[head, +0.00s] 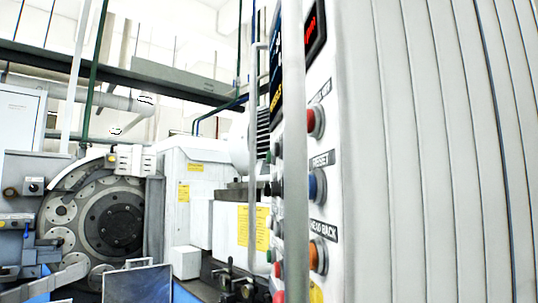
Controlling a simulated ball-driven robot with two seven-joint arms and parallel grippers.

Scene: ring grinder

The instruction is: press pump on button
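The control panel (328,90) stands close on the right and is seen at a steep angle. Its near column has a red button (316,121) under a partly hidden label ending in "OFF", a blue button (317,186) under "RESET", and an orange button (318,256) under a label that seems to read "HEAD BACK". Farther left are small green buttons (270,256), dark knobs and a red button (278,297), partly behind a grey upright bar. I cannot read a "pump on" label. Neither of my grippers is in view.
The grey upright bar (295,170) runs in front of the panel. A ribbed grey cover (440,150) fills the right side. The grinder's large round disc (113,224) and white housings (190,185) stand at the left. Pipes and a dark beam cross overhead.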

